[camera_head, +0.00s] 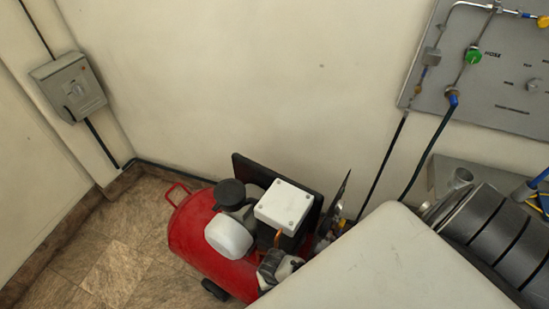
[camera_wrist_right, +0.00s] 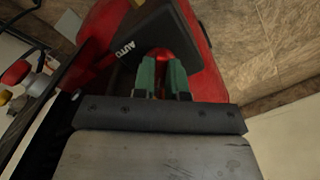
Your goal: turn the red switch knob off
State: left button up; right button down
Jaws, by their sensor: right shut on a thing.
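The red switch knob (camera_wrist_right: 162,54) sits on a dark switch box (camera_wrist_right: 150,32) with the word AUTO on its face, in the right wrist view. My right gripper (camera_wrist_right: 161,70) has its two green fingers on either side of the knob and is shut on it. The fingers hide part of the knob. In the head view the red compressor (camera_head: 190,232) stands on the floor near the wall, and the knob cannot be made out there. My left gripper is in neither view.
A grey wall switch box (camera_head: 68,87) hangs at the left. A grey panel (camera_head: 500,75) with valves and hoses is at the upper right. A white box (camera_head: 284,206) tops the compressor. Tiled floor (camera_head: 110,262) is open left of it.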

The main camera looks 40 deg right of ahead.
jog(key=n, duration=0.3)
jog(key=shift+n+p, duration=0.4)
jog(key=shift+n, duration=1.9)
jog(key=shift+s+n, duration=0.1)
jog(key=shift+n, duration=0.2)
jog(key=c, duration=1.2)
grip_release()
jog(key=shift+o, duration=0.2)
jog(key=shift+r+p, duration=0.1)
jog(key=shift+p, duration=0.2)
jog(key=shift+r, duration=0.3)
notch_tip(320, 180, up, 10)
jog(key=p, duration=0.2)
